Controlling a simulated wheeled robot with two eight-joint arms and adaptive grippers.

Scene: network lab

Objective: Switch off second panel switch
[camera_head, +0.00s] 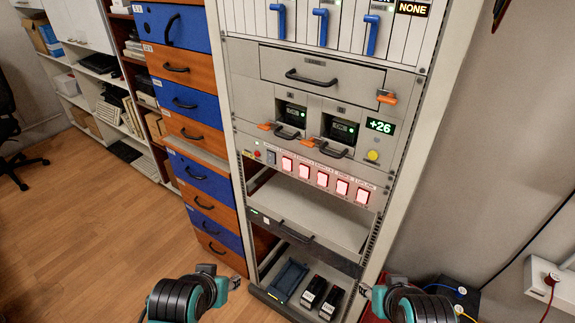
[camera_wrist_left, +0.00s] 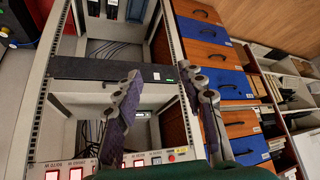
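The switch panel (camera_head: 314,175) crosses the middle of the rack, with several lit red rocker switches in a row. The second lit one from the left (camera_head: 305,171) glows like its neighbours. A dark, unlit switch (camera_head: 271,158) sits left of the lit ones, beside a red button (camera_head: 257,154). In the left wrist view the panel's lit switches (camera_wrist_left: 74,172) line the bottom edge, partly hidden by a finger. My left gripper (camera_head: 234,283) is low, in front of the rack; its fingers are apart and empty in the wrist view (camera_wrist_left: 160,72). My right gripper (camera_head: 366,290) is low right, its fingers unclear.
Above the panel are two units with green displays (camera_head: 341,129), a closed drawer (camera_head: 313,80) and blue handles (camera_head: 321,26). Below are an open bay, a blue tray (camera_head: 287,280) and black devices (camera_head: 314,292). Blue and orange drawers (camera_head: 197,135) stand left; a white box (camera_head: 547,280) is right.

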